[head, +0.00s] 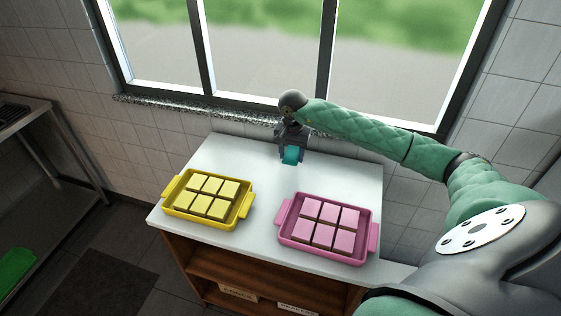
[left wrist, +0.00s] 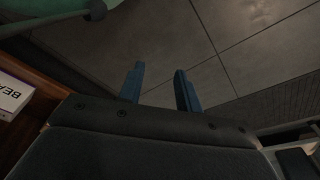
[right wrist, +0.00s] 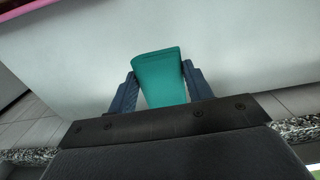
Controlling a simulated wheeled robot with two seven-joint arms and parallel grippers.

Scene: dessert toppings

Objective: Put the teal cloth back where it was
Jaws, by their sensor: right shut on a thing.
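The teal cloth (head: 291,155) is at the back of the white counter, below the window. My right gripper (head: 292,150) is shut on it from above. In the right wrist view the cloth (right wrist: 161,78) sits between the two fingers of my right gripper (right wrist: 160,85); I cannot tell whether it touches the counter. My left gripper (left wrist: 160,85) shows in the left wrist view with its fingers apart and nothing between them, facing the dark floor tiles. It is not in the head view.
A yellow tray (head: 245,211) with several yellow blocks stands at the counter's left. A pink tray (head: 284,213) with several pink blocks stands at the front right. The counter (head: 250,158) is clear behind the trays. The window sill (head: 190,108) is close behind my right gripper.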

